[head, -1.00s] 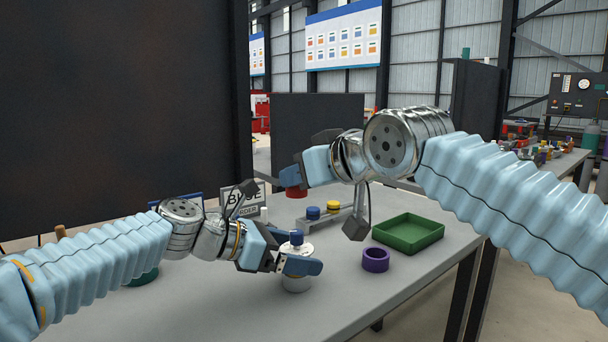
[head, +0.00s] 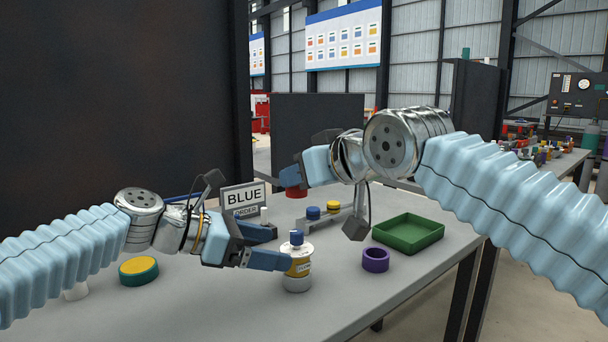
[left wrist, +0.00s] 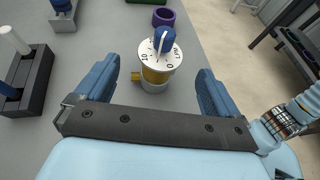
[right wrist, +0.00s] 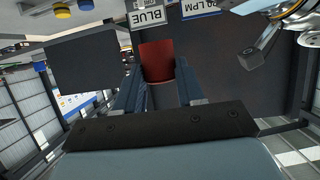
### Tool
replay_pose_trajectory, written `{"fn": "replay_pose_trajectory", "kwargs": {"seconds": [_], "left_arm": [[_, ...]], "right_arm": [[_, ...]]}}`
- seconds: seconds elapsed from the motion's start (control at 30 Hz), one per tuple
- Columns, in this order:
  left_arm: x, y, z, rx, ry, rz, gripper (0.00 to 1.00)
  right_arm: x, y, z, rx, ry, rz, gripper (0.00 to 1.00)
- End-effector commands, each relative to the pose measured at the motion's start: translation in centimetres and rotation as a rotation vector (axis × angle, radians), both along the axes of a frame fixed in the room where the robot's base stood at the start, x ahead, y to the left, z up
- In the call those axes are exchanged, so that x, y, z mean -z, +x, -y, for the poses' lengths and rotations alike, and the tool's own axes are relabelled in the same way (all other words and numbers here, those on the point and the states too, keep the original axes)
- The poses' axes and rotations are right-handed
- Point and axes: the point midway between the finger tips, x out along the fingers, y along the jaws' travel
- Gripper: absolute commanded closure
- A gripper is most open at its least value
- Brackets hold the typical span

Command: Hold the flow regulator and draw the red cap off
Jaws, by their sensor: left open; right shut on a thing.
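The flow regulator (head: 298,264) stands upright on the table, with a brass body, a white dial on top and a blue knob (head: 296,237). It also shows in the left wrist view (left wrist: 154,75), ahead of the fingers. My left gripper (head: 284,248) is open and empty, its fingers just left of the regulator; the left wrist view shows a gap on both sides. My right gripper (head: 291,180) is shut on the red cap (head: 296,192), held in the air above the far part of the table. The red cap (right wrist: 157,62) fills the jaws in the right wrist view.
A sign reading BLUE ORDER (head: 243,198) stands behind my left gripper. A grey rack (head: 324,220) carries a blue and a yellow cap. A green tray (head: 408,234) and a purple ring (head: 375,260) lie to the right.

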Motion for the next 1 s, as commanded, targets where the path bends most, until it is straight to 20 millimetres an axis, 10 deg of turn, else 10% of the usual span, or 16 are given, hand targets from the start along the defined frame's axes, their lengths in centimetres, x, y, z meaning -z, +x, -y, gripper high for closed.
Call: {"fn": "replay_pose_trajectory", "kwargs": {"seconds": [0.73,1.0], "left_arm": [[-0.5,-0.4,-1.2,-0.002,0.0,0.001,0.0],[-2.6,-2.2,-5.6,-0.004,0.0,0.004,0.0]], "right_arm": [[0.0,0.0,0.0,0.0,0.0,0.0,0.9],[0.0,0.0,0.0,0.0,0.0,0.0,0.9]]}}
